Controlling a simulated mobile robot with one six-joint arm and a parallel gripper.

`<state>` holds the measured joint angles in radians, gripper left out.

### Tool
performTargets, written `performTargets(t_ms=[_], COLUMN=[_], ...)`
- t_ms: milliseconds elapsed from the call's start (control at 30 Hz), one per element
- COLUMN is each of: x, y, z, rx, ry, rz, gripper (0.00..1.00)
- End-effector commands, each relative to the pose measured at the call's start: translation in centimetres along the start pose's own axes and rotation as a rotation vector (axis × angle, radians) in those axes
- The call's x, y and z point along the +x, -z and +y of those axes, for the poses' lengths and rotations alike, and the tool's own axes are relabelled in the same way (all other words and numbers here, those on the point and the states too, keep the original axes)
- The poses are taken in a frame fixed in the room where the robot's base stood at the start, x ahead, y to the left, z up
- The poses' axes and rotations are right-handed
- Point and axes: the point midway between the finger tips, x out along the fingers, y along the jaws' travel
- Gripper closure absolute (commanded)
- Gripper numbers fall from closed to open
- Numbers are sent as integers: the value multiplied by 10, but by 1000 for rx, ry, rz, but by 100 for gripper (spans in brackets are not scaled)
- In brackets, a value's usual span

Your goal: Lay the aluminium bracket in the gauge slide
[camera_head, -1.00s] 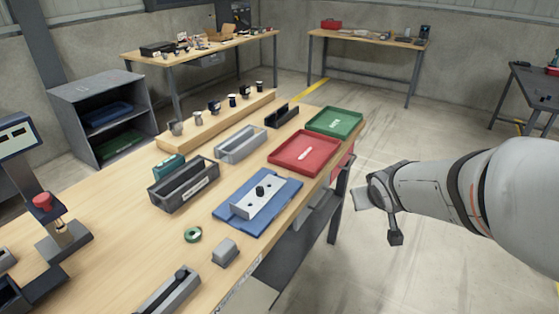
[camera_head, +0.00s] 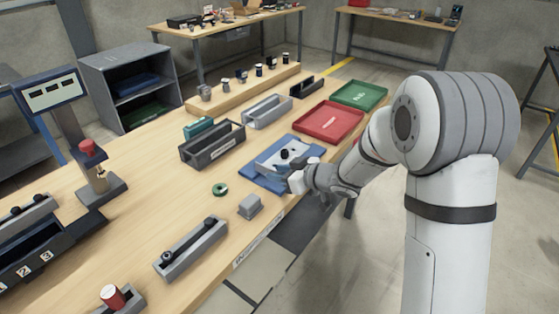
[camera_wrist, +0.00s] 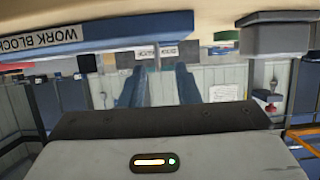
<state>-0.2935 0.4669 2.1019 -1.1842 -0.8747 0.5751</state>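A grey block (camera_head: 250,206) and a green ring (camera_head: 220,189) lie left of my gripper. A dark bin (camera_head: 228,148), a light grey bin (camera_head: 267,111), a red tray (camera_head: 328,121) and a green tray (camera_head: 360,95) stand behind. A press-like stand (camera_head: 75,130) is at left.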

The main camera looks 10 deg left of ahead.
Motion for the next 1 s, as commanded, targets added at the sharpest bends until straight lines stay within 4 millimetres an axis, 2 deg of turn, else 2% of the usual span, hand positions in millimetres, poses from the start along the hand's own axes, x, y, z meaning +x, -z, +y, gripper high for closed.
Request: performTargets(t_ms=[200,300,567,900,1000], x=[34,43,45,45,45], y=[6,7,7,7,7], z=[3,2,2,2,2], rx=[-1,-2,-2,-2,-2], ry=[4,3,2,3,3], rz=[-1,-1,-1,-1,-1], gripper=[71,71,71,99,100])
